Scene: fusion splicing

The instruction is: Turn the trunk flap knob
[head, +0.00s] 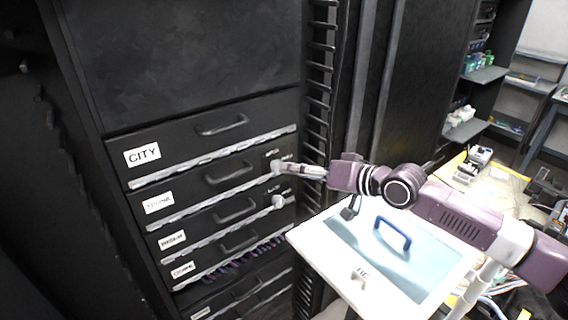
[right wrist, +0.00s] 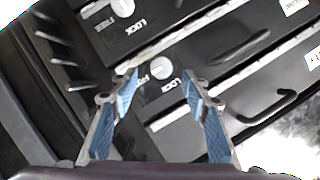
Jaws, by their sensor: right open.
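The black cabinet (head: 85,75) has a stack of flaps, the top one labelled CITY. Below it is the trunk flap (head: 190,188), whose label (head: 158,203) is blurred, with a dark handle and a pale round knob (head: 275,166) at its right end. My right gripper (head: 284,168) is at this knob. In the right wrist view the white knob (right wrist: 162,68) lies between the open, blue-padded fingers (right wrist: 162,76), with a gap on both sides. LOCK is printed beside it; the other marking is partly covered by a finger. My left gripper is out of view.
A second knob (head: 278,202) is on the flap below and also shows in the right wrist view (right wrist: 123,7). Pale rails run between the flaps. A slotted black rack (head: 320,70) borders the cabinet.

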